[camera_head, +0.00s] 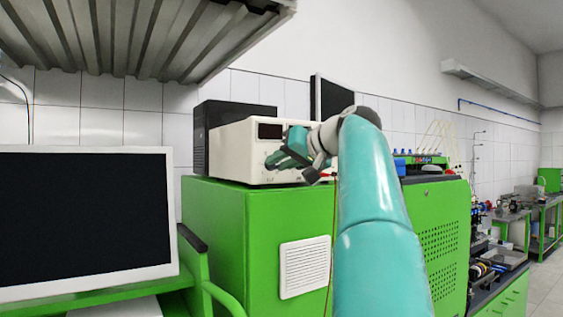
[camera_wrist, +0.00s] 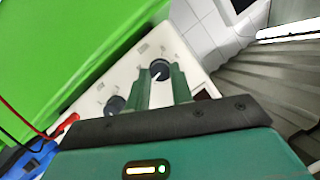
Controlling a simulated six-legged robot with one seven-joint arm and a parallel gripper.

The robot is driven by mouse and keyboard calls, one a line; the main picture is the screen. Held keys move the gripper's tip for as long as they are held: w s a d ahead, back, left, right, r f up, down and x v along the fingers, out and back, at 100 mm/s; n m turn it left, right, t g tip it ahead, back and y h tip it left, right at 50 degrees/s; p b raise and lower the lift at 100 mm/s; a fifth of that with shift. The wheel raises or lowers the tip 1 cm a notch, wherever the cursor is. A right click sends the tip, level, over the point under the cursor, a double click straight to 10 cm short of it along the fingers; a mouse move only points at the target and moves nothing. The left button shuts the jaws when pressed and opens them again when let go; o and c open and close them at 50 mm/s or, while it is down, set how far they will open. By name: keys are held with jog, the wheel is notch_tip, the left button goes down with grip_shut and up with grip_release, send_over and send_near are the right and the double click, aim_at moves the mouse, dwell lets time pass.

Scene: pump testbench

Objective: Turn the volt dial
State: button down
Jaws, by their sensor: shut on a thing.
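The white power supply (camera_head: 232,150) stands on the green cabinet, its front panel facing my arm. My gripper (camera_head: 276,160) is at this front panel, below its dark display. In the wrist view, the two green fingers of my gripper (camera_wrist: 162,84) are shut on a black dial (camera_wrist: 160,69) with a white mark, one finger on each side. A second black dial (camera_wrist: 115,104) sits to the left on the same panel, free of the fingers. The panel lettering is too small to read, so I cannot confirm which is the volt dial.
The green cabinet (camera_head: 215,215) carries the power supply. A black box (camera_head: 200,130) stands behind it. A monitor (camera_head: 85,225) is at the left, and a corrugated metal hood (camera_head: 130,35) hangs above. Red and black cables (camera_wrist: 22,128) run beside the panel.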

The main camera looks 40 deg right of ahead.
jog(key=shift+f, duration=0.2)
jog(key=c, duration=1.2)
grip_release()
jog(key=shift+c, duration=0.2)
jog(key=shift+r, duration=0.1)
jog(key=v, duration=1.4)
